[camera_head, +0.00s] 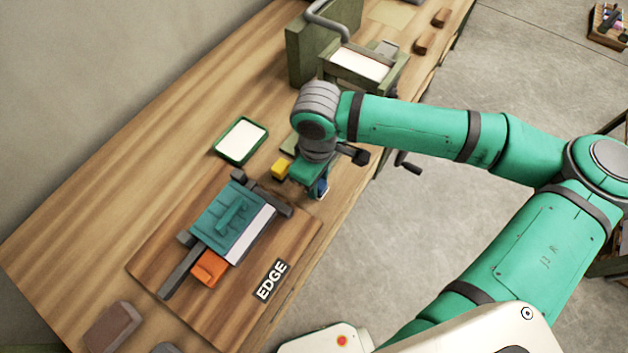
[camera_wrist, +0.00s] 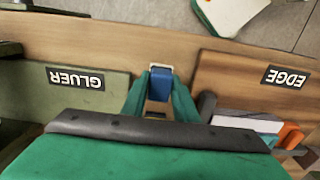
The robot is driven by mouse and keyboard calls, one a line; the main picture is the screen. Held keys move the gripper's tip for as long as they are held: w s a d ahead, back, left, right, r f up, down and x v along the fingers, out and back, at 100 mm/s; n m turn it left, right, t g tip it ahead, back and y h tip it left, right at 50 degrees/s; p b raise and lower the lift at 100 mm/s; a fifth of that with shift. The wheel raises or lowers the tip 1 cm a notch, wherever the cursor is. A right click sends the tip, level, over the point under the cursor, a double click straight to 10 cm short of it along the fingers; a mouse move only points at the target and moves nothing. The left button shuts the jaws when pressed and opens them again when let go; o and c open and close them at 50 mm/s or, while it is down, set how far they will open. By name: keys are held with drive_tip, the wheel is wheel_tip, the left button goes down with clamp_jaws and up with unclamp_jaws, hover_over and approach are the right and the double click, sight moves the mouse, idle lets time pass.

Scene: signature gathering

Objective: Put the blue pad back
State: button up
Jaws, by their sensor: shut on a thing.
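The blue pad (camera_wrist: 160,83) is between the two green fingers of my gripper (camera_wrist: 159,96) in the wrist view, with a pale band at its far end. My gripper is shut on it. In the head view the blue pad (camera_head: 322,185) shows as a small blue patch below my gripper (camera_head: 314,187), near the bench's front edge. My wrist and fingers hide part of it there. I cannot tell whether the pad touches the bench.
A board marked EDGE (camera_head: 305,232) carries a teal press (camera_head: 220,222), a white paper stack (camera_head: 250,233) and an orange block (camera_head: 208,268). A yellow block (camera_head: 281,169) and green-rimmed tray (camera_head: 220,151) are nearby. A green GLUER base (camera_wrist: 95,88) shows in the wrist view.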

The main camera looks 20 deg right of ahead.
drive_tip(key=shift+f, duration=0.5)
drive_tip(key=shift+s+a+f, duration=0.1)
drive_tip(key=shift+s, duration=0.2)
drive_tip(key=shift+f, duration=0.25)
drive_tip(key=o, duration=1.1)
drive_tip(key=shift+r, duration=0.1)
wheel_tip(320, 180, up, 12)
drive_tip(key=shift+r, duration=0.15)
